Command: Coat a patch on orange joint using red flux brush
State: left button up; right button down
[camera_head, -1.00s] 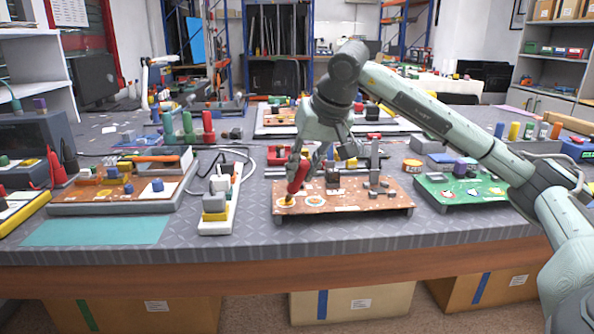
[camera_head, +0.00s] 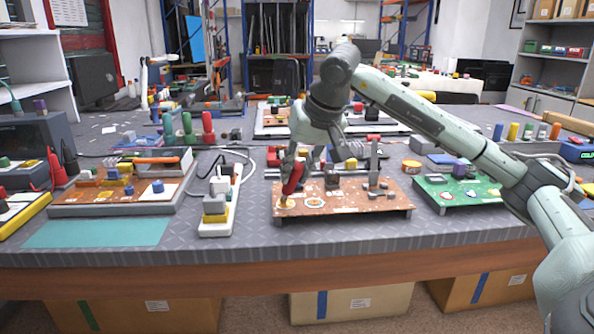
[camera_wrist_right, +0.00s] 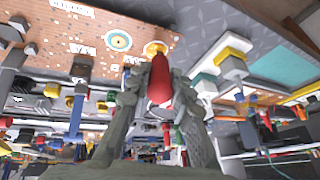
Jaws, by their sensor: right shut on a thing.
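My right gripper (camera_head: 296,170) is shut on the red flux brush (camera_head: 293,180). The brush leans a little and points down, its yellowish tip at the front left of the brown circuit board (camera_head: 350,213). In the right wrist view the red brush handle (camera_wrist_right: 160,80) sits between my fingers, with its yellow end (camera_wrist_right: 155,48) over or on the board. A round white patch with an orange centre (camera_head: 315,203) lies just right of the tip. It also shows in the right wrist view (camera_wrist_right: 118,40). The tip hides the spot beneath it. My left gripper is out of view.
A white power strip (camera_head: 217,225) with stacked blocks stands left of the board. A green board (camera_head: 460,193) lies to the right. A teal mat (camera_head: 95,233) is at the front left. Upright grey parts (camera_head: 375,160) rise behind my gripper's right side.

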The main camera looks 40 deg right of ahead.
notch_tip(320, 180, up, 3)
jog(key=shift+f+p, duration=0.2)
jog(key=shift+p, duration=0.45)
jog(key=shift+r, duration=2.1)
